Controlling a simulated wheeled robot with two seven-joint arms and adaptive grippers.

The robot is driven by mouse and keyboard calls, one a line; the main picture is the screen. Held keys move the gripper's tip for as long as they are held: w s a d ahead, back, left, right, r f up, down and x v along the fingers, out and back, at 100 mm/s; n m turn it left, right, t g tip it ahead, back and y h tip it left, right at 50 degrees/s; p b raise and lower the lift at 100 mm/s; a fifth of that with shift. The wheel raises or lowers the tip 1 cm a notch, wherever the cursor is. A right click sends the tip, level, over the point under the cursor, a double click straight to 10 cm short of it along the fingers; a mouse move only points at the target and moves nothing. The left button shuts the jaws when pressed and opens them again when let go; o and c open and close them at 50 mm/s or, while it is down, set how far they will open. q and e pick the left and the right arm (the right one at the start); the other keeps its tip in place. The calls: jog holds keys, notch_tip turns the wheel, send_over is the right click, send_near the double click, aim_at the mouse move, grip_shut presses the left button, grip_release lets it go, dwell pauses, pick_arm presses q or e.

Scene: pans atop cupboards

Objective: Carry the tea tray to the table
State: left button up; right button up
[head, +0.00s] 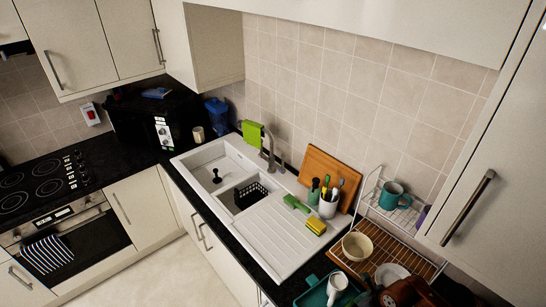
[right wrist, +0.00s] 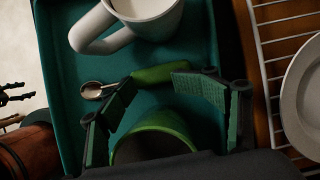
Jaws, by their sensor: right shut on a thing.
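The teal tea tray (head: 312,295) lies on the counter at the bottom edge of the head view, partly cut off. It also shows in the right wrist view (right wrist: 62,70). A white mug (head: 337,284) stands on it, seen from close up in the right wrist view (right wrist: 140,14). A small spoon (right wrist: 97,91) lies beside the mug. My right gripper (right wrist: 155,92) is over the tray, its fingers on either side of a green cup (right wrist: 155,126), and is shut on it. A green bar (right wrist: 165,73) shows at the fingertips. The table is not visible.
A wooden-based dish rack (head: 400,247) stands right of the tray with a bowl (head: 357,246), a plate and a teal mug (head: 394,195). The white sink (head: 225,165) lies left, with a utensil holder (head: 327,208) and sponge (head: 316,227). A cupboard (head: 490,150) overhangs the right.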

jog(key=shift+d+f+b, duration=0.1)
jog(key=shift+d+b, duration=0.05)
jog(key=shift+b, duration=0.2)
jog(key=shift+w+r+b, duration=0.1)
jog(key=shift+r+b, duration=0.4)
jog(key=shift+r, duration=0.4)
jog(key=shift+a+r, duration=0.25)
jog(key=shift+r, duration=0.3)
jog(key=shift+a+r, duration=0.1)
jog(key=shift+r, duration=0.1)
